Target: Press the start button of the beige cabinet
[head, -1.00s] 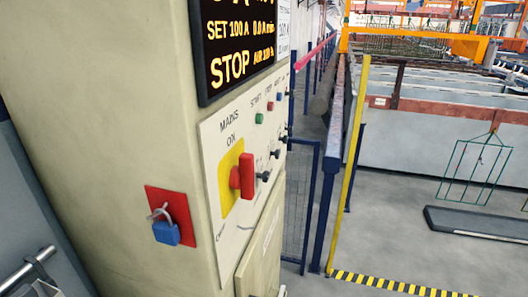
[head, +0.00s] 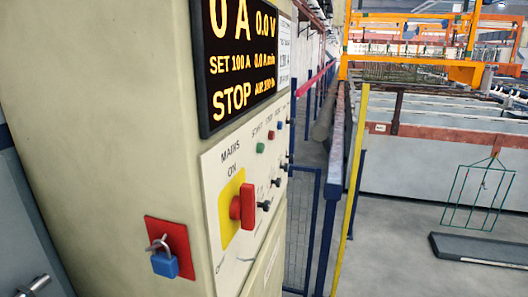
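The beige cabinet (head: 110,120) fills the left half of the head view, its control panel (head: 226,165) seen at a steep angle. The green start button (head: 260,147) sits under a "START" label near the panel's upper middle. A red button (head: 270,134) is just right of it and a blue one (head: 280,125) farther right. The red mains switch (head: 243,206) on a yellow plate stands at the panel's left. The display (head: 238,60) above reads "0 A", "0.0 V", "SET 100 A" and "STOP". My gripper is not in view.
A blue padlock (head: 164,263) hangs on a red plate on the cabinet's side. Small black knobs (head: 265,206) stick out below the buttons. Blue mesh fencing (head: 300,230) and a yellow post (head: 350,190) stand right of the cabinet. Grey floor is open at the right.

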